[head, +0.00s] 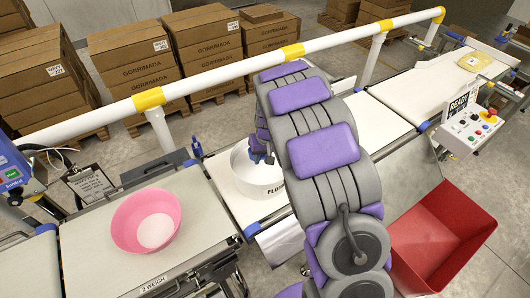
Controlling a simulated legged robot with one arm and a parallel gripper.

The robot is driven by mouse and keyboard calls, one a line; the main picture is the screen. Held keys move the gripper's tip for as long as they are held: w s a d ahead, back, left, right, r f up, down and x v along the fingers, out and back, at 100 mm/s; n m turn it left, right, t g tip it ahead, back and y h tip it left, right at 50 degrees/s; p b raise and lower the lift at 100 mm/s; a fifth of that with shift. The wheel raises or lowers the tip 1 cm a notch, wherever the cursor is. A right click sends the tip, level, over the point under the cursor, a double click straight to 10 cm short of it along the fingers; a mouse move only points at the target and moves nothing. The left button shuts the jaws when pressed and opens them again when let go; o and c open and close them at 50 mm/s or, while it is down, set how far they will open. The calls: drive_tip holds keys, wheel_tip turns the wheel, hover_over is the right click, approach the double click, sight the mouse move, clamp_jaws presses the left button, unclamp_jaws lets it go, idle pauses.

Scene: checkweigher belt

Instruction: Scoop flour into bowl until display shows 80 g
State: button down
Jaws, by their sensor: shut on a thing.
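A pink bowl (126,221) with a round patch of white flour (155,231) in its bottom stands on the belt section marked "2 WEIGH". To its right stands a white tub (263,179) with a partly covered label that starts "FLO". My gripper (262,154) is at the tub's mouth, small and partly hidden by my arm. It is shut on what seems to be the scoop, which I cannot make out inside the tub. A blue unit (12,172) is cut off at the left edge; no weight reading is legible.
A white rail (220,74) with yellow bands runs behind the belt. A red bin (437,238) stands at lower right. A control box with a "READY" sign (458,103) is at right. A yellowish package (475,62) lies on the far belt. Stacked cartons (131,58) stand behind.

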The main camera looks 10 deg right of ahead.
drive_tip(key=shift+a+f, duration=0.3)
drive_tip(key=shift+f, duration=0.6)
drive_tip(key=d+f, duration=0.1)
drive_tip(key=d+f+b, duration=0.1)
drive_tip(key=f, duration=0.1)
drive_tip(key=shift+f, duration=0.35)
drive_tip(key=shift+a+f+b, duration=0.35)
drive_tip(key=shift+a+f, duration=0.05)
drive_tip(key=shift+a, duration=0.4)
drive_tip(key=shift+d, duration=0.65)
drive_tip(key=shift+a, duration=0.55)
drive_tip(key=shift+d+r+p, duration=0.25)
drive_tip(key=shift+r, duration=0.35)
drive_tip(key=shift+d+r+p, duration=0.2)
drive_tip(key=shift+r+p, duration=0.05)
drive_tip(key=shift+r, duration=0.3)
drive_tip(key=shift+a+r+p, duration=0.2)
drive_tip(key=shift+r+p, duration=0.05)
drive_tip(key=shift+r, duration=0.4)
drive_tip(key=shift+a+r+p, duration=0.15)
drive_tip(key=shift+r+p, duration=0.1)
drive_tip(key=shift+r, duration=0.4)
drive_tip(key=shift+d+r+p, duration=0.25)
drive_tip(key=shift+r+p, duration=0.25)
drive_tip(key=shift+r, duration=0.8)
drive_tip(key=shift+a+r+p, duration=0.1)
drive_tip(key=shift+r+p, duration=0.8)
drive_tip(key=shift+r, duration=1.6)
